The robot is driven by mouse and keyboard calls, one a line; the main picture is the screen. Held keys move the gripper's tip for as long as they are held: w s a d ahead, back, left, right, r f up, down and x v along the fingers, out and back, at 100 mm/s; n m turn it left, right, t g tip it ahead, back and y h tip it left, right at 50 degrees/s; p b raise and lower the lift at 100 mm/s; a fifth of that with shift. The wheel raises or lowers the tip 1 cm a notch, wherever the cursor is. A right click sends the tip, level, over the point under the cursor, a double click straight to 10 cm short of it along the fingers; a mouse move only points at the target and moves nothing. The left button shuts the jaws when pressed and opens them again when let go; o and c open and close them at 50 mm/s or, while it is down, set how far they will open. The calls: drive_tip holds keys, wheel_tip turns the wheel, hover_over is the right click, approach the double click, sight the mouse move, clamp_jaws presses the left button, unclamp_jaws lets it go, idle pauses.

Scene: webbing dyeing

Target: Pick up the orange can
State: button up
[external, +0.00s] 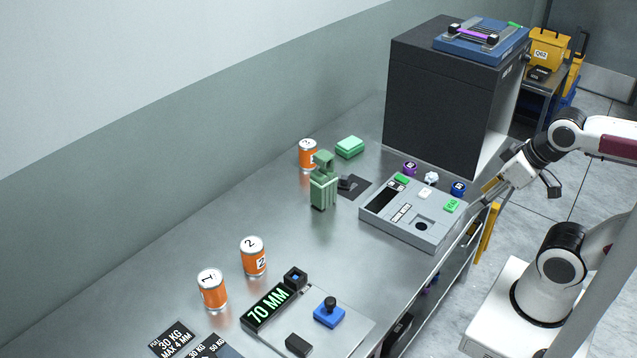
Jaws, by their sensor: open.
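Three orange cans with white tops stand upright on the metal table. One orange can (307,157) is at the back by the wall, and the figure on its top is too small to read surely. A second orange can (253,260), marked 2, stands nearer the front left. A third orange can (212,293), marked 1, stands beside it to the left. My gripper (479,204) is open at the right edge of the table, beside the grey device and far from all the cans. Its fingertips are small and partly hard to make out.
A green pump-like object (323,188) stands just in front of the back can, with a green block (350,147) to its right. A grey device (418,217) and a tall dark cabinet (440,100) fill the right side. A 70 MM display (270,308) is near can 2. The table middle is clear.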

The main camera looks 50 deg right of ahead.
drive_tip(key=shift+o, duration=0.5)
drive_tip(key=shift+w, duration=0.15)
drive_tip(key=w+d+n+t+h, duration=0.1)
drive_tip(key=w+d+n+t, duration=0.25)
drive_tip(key=w+n, duration=1)
drive_tip(key=w+d+n+t, duration=0.3)
drive_tip(key=w+d+n, duration=0.1)
drive_tip(key=w, duration=1.8)
drive_tip(key=w+d+f+n+t, duration=0.25)
drive_tip(key=w+f+n, duration=0.35)
drive_tip(key=w+n, duration=0.5)
drive_tip(key=shift+w+d+f+n+t+y, duration=0.2)
drive_tip(key=shift+w+f+n+t+y, duration=0.45)
drive_tip(key=shift+f+n, duration=0.95)
drive_tip(key=shift+w+d+f+n+t+y, duration=0.15)
drive_tip(key=shift+w+f+n+t+y, duration=0.25)
drive_tip(key=shift+w+f+n, duration=1.1)
drive_tip(key=shift+w+d+f+n+t+y, duration=0.3)
drive_tip(key=shift+f+n+t, duration=0.35)
drive_tip(key=shift+f+n, duration=1)
drive_tip(key=shift+a+f+m, duration=0.1)
drive_tip(key=shift+f+m, duration=0.25)
drive_tip(key=shift+m, duration=0.05)
